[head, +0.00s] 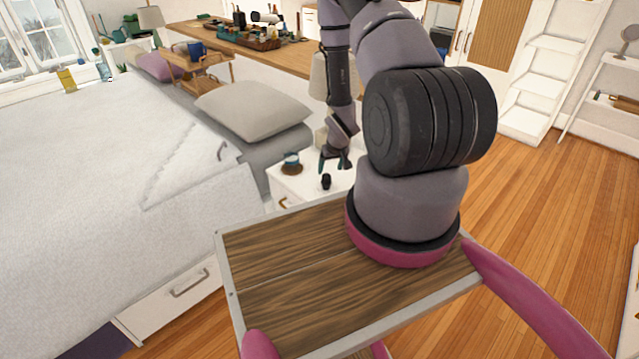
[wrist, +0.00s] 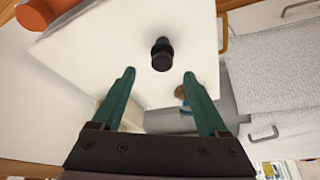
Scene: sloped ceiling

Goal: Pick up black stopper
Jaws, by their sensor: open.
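The black stopper (head: 326,181) stands on top of a white nightstand (head: 296,185) in the head view. In the wrist view the stopper (wrist: 162,54) lies beyond the fingertips, roughly in line with the gap between them. My gripper (head: 336,160) hangs above the nightstand, close to the stopper, and it also shows in the wrist view (wrist: 159,75). Its two teal fingers are spread apart with nothing between them. I see no contact with the stopper.
A teal cup (head: 291,160) on a brown base stands on the nightstand left of the stopper. An orange round object (wrist: 45,12) is at the nightstand's far side in the wrist view. The bed (head: 110,190) is to the left. Open wooden floor (head: 540,200) lies right.

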